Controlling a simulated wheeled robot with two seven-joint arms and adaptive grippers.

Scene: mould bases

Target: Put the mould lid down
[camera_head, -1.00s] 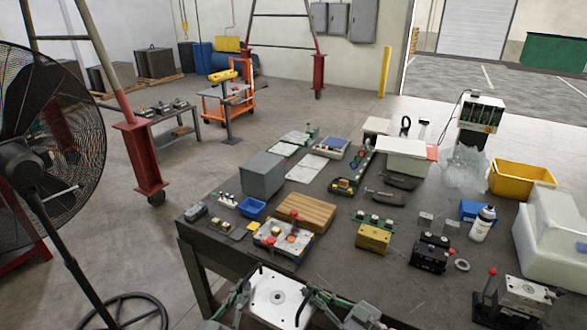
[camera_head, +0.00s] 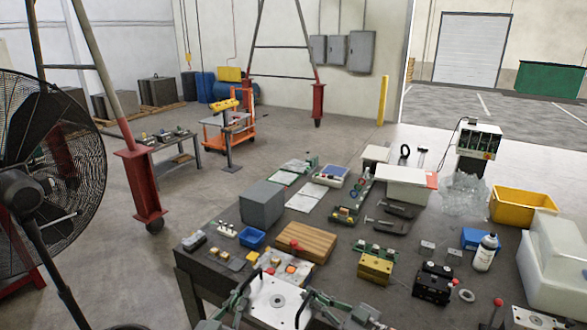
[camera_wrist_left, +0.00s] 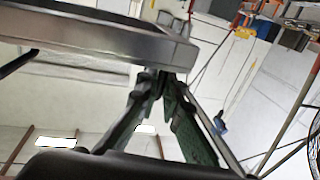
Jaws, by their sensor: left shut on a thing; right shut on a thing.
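The mould lid (camera_head: 279,306), a pale metal plate with a round ring in its middle, is held level at the bottom of the head view. My left gripper (camera_head: 247,288) is shut on its left edge. My right gripper (camera_head: 308,297) is shut on its right edge. In the left wrist view my left gripper (camera_wrist_left: 165,78) grips the lid's grey metal edge (camera_wrist_left: 100,45). A mould base (camera_head: 298,270) with red-topped parts lies on the table just beyond the lid, its near part hidden by the lid.
The dark table (camera_head: 340,285) is crowded. A wooden block (camera_head: 306,242) and blue bin (camera_head: 252,238) lie beyond the base; a brass block (camera_head: 375,268) and black block (camera_head: 432,284) stand to the right. A floor fan (camera_head: 35,190) stands at left.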

